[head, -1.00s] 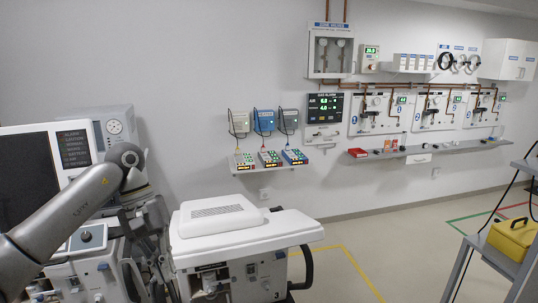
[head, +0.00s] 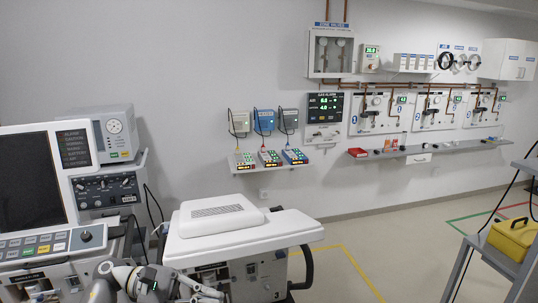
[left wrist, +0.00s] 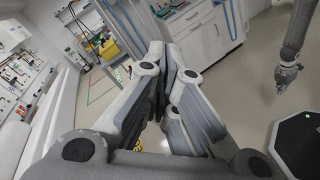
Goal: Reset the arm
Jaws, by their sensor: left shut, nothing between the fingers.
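The arm is my left arm, grey with dark joint caps. In the head view its wrist (head: 125,275) is low at the bottom left, in front of the ventilator. My left gripper (head: 205,292) is at the bottom edge, partly cut off, before the white cart. In the left wrist view, the left gripper's (left wrist: 164,60) two grey fingers come together, with nothing held between them. A second grey arm hangs at the right of that view. It appears to be my right arm, with its gripper (left wrist: 286,78) pointing down, too small to judge.
The ventilator (head: 28,180) stands close at the left. The white-topped cart (head: 250,235) is at the bottom middle. A wall shelf (head: 430,149) holds small items. A yellow case (head: 512,238) sits on a rack at the right. The floor between cart and rack is clear.

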